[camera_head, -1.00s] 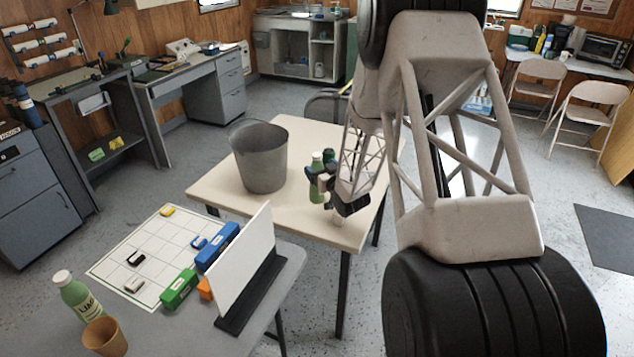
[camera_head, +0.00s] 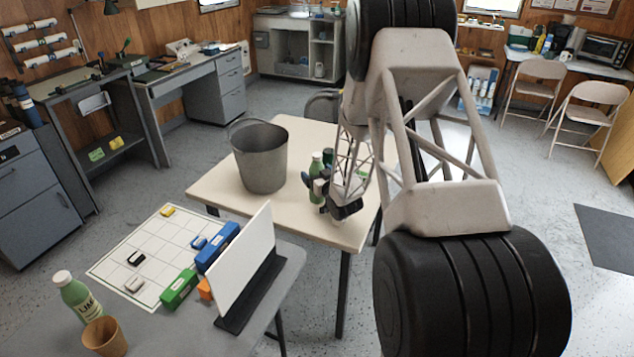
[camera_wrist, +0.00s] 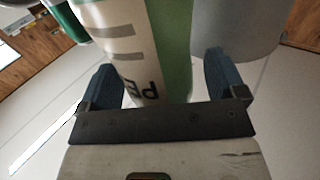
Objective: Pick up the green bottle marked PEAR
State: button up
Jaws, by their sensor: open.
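A green bottle with a white cap (camera_head: 317,160) stands upright on the cream table, partly hidden by my gripper. In the wrist view this bottle (camera_wrist: 174,45) lies between my two fingers, its pale label showing the letters "PE". My gripper (camera_head: 312,184) is open around the bottle's body. In the wrist view my gripper (camera_wrist: 160,72) has one finger on each side, with a gap visible on the left; contact on the right is hard to judge. Another green bottle (camera_head: 75,297), whose label seems to read LIME, stands on the near left table.
A grey bucket (camera_head: 262,165) stands left of the bottle; in the wrist view it (camera_wrist: 240,28) is close behind the right finger. A dark green item (camera_head: 328,157) stands just behind the bottle. A white upright panel (camera_head: 243,268) and a brown cup (camera_head: 104,337) are on the near table.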

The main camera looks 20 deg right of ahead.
aim_at(317, 154)
jog(key=shift+c, duration=0.3)
jog(key=c, duration=0.9)
jog(key=shift+r, duration=0.1)
jog(key=shift+c, duration=0.2)
jog(key=shift+r, duration=4.9)
